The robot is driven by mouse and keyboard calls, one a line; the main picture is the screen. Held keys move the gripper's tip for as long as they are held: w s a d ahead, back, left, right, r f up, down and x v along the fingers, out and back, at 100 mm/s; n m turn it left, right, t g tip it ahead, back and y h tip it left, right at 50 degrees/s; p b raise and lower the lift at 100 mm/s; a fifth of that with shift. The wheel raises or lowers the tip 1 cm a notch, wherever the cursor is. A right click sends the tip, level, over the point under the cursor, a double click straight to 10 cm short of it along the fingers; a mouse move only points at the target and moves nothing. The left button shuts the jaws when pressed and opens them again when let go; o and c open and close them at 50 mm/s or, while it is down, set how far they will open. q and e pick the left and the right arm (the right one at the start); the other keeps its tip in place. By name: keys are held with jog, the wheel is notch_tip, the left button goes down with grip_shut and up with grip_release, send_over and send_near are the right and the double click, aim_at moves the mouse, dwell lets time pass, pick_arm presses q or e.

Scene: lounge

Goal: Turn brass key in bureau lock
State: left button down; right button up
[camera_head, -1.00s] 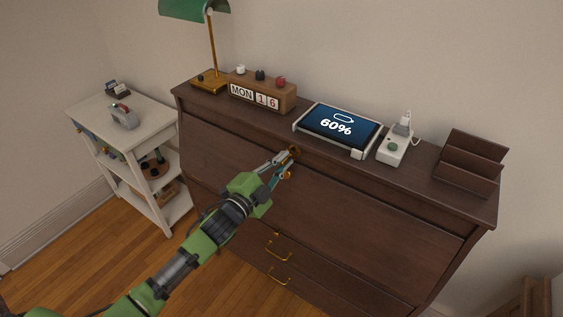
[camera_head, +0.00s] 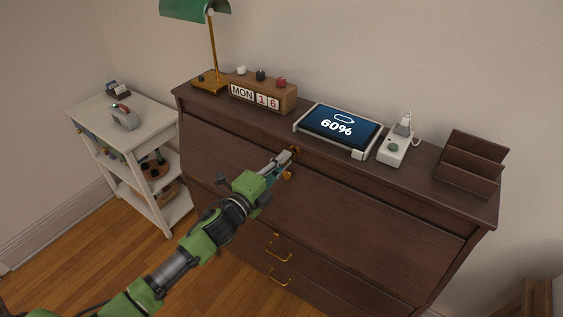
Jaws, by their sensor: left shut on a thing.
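The dark wooden bureau (camera_head: 350,210) stands against the wall with its slanted front closed. The brass lock (camera_head: 296,151) sits near the top middle of that front. My left gripper (camera_head: 288,158) is at the lock, its fingers shut on the brass key, which is mostly hidden between and behind them. A small brass piece (camera_head: 287,176) shows just below the fingertips. How far the key is turned cannot be told. My right gripper is not in view.
On the bureau top stand a green lamp (camera_head: 211,45), a calendar block (camera_head: 262,93), a tablet (camera_head: 340,128) showing 60%, a white socket block (camera_head: 394,149) and a wooden letter rack (camera_head: 470,163). A white shelf cart (camera_head: 150,112) stands left.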

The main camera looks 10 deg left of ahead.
pick_arm(q)
jog(key=c, duration=2)
grip_release()
jog(key=shift+w+d+r, duration=0.1)
jog(key=shift+w+r, duration=0.1)
jog(key=shift+r, duration=0.15)
jog(key=shift+w+f, duration=0.1)
jog(key=shift+f, duration=0.15)
jog(key=shift+o, duration=0.2)
jog(key=shift+f, duration=0.1)
jog(key=o, duration=0.3)
jog(key=shift+o, duration=0.2)
jog(key=p+v, duration=0.1)
jog(key=v, duration=0.6)
